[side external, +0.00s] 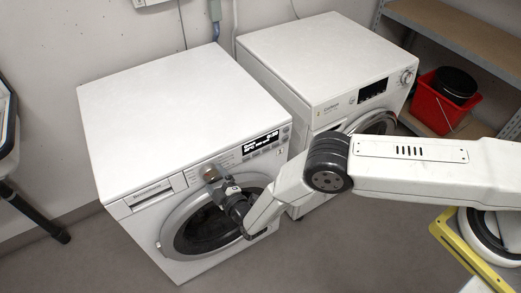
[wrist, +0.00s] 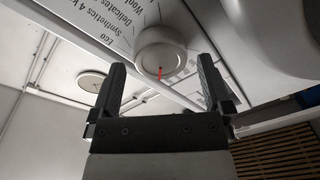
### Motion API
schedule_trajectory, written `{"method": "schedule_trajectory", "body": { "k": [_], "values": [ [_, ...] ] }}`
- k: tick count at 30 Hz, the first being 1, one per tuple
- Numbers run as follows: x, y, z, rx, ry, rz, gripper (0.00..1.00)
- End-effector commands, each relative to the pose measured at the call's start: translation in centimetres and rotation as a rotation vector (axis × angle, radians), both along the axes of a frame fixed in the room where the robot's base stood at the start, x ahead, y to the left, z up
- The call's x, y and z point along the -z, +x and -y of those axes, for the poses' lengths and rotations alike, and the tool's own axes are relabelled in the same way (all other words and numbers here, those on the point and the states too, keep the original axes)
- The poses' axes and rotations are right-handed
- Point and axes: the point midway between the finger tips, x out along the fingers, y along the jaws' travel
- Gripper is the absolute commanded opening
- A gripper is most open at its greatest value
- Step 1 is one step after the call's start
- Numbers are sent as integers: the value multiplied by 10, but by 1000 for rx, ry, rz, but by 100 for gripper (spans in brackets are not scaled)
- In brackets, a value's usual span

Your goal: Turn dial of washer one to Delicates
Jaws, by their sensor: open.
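The left washer (side external: 150,100) is white, with a display and a round dial (side external: 210,173) on its front panel; I see no number on it. In the wrist view the pale dial (wrist: 161,48) has a red mark at its lower edge, pointing down in the picture. Labels (wrist: 120,22) left of it include Eco, Synthetics, Delicates and a partly cut-off Wool. The mark does not point at Delicates. My gripper (wrist: 160,63) is open, its two fingers on either side of the dial in the picture. I cannot tell if they touch it.
A second white washer (side external: 318,55) stands to the right, with its own dial (side external: 406,77). A red bucket (side external: 440,105) sits on shelving at the right. A yellow-framed object (side external: 445,240) is at lower right. Grey floor (side external: 330,255) is open in front.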

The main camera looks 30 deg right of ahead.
Motion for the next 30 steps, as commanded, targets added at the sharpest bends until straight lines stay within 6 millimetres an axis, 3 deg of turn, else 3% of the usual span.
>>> {"method": "schedule_trajectory", "body": {
  "k": [6,16,17,24,30],
  "values": [
    [0,11,-1,1,0,1,100],
    [0,13,-1,0,0,0,100],
    [0,13,-1,0,0,0,97],
    [0,13,-1,0,0,0,21],
    [0,13,-1,0,6,1,17]
  ]
}}
